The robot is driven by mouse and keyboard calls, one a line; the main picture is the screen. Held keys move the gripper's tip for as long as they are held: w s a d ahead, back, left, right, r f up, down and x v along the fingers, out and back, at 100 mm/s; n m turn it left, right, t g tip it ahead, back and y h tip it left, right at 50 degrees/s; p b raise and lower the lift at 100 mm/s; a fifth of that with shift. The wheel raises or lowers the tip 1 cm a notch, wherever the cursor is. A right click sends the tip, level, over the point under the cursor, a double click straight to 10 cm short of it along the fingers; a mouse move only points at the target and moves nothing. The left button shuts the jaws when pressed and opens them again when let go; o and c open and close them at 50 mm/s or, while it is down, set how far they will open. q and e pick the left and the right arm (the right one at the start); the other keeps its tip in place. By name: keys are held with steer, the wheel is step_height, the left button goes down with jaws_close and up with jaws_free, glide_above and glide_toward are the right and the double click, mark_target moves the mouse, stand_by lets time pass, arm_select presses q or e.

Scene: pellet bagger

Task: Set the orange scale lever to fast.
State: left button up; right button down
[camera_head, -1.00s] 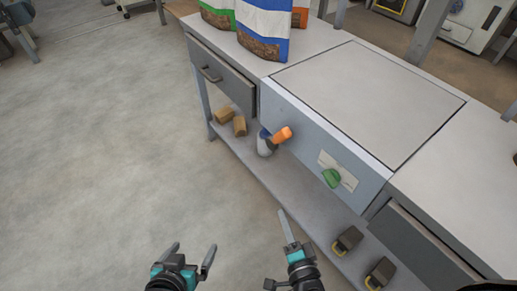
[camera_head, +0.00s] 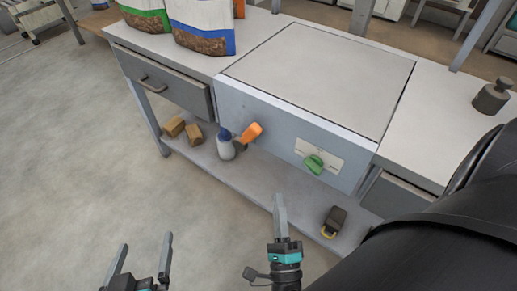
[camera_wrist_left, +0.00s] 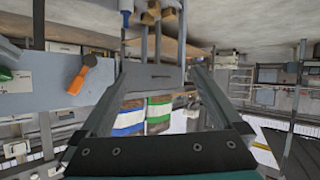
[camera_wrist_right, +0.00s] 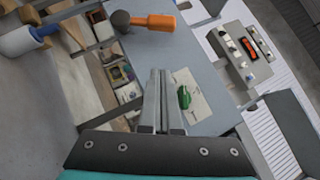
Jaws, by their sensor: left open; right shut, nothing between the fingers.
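The orange lever (camera_head: 251,132) sticks out from the front panel of the scale (camera_head: 240,103), left of a green knob (camera_head: 314,164) on a pale label plate. The orange lever also shows in the left wrist view (camera_wrist_left: 77,83) and, with its dark round hub, in the right wrist view (camera_wrist_right: 155,22). My left gripper (camera_head: 144,255) is open and empty over the floor, apart from the lever. My right gripper (camera_head: 279,212) is shut and empty, below and in front of the panel. The lettering on the plate is too small to read.
Bags (camera_head: 200,25) stand on the bench's back left, above a drawer (camera_head: 165,82). A bottle (camera_head: 225,148) and brown blocks (camera_head: 194,134) sit on the lower shelf. A padlock-like weight (camera_head: 334,221) lies further right. A dark weight (camera_head: 492,97) stands on the bench top. My dark arm covers the lower right.

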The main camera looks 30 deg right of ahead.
mark_target(247, 137)
arm_select(q)
steer(key=shift+s+d+r+t+h+b, duration=0.1)
steer(key=shift+d+r+t+h+b, duration=0.55)
steer(key=shift+d+t, duration=0.35)
arm_select(e)
steer(key=w+a+r+x, duration=0.1)
steer(key=a+x, duration=0.1)
steer(key=x, duration=1.1)
steer(key=shift+a, duration=0.35)
arm_select(q)
steer(key=shift+a+f, duration=0.1)
